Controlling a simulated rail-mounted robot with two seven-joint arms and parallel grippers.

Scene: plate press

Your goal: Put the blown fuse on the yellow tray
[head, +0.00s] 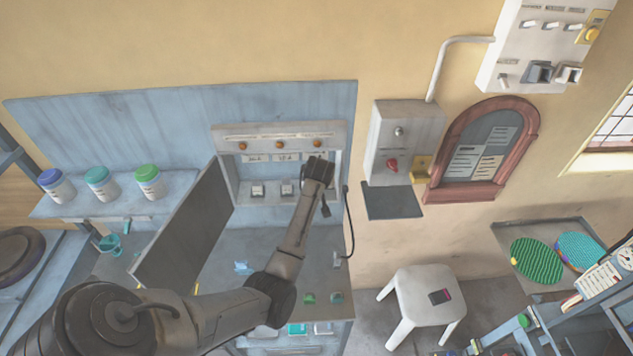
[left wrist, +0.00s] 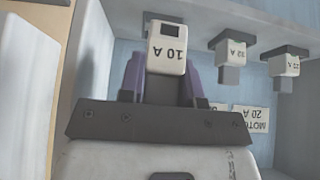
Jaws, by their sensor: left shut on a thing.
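My left gripper (head: 318,174) reaches into the open fuse box (head: 280,133) at its right-hand place. In the left wrist view the gripper (left wrist: 164,75) has its purple fingers shut on a white fuse (left wrist: 167,56) marked 10 A, seen upside down. The fuse is at its dark holder; I cannot tell whether it is seated or loose. Two other fuses, a middle one (left wrist: 232,49) and an end one (left wrist: 284,66), sit in their holders. No fuse is visibly blown. A thin yellow edge shows beside the door, perhaps the yellow tray, mostly hidden. My right gripper is out of view.
The box's grey door (head: 185,228) stands open to the left. Jars with coloured lids (head: 98,182) stand on a shelf at left. Small items lie on the bench (head: 240,245) below. A white stool (head: 422,295) stands to the right. A switch box (head: 403,140) is on the wall.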

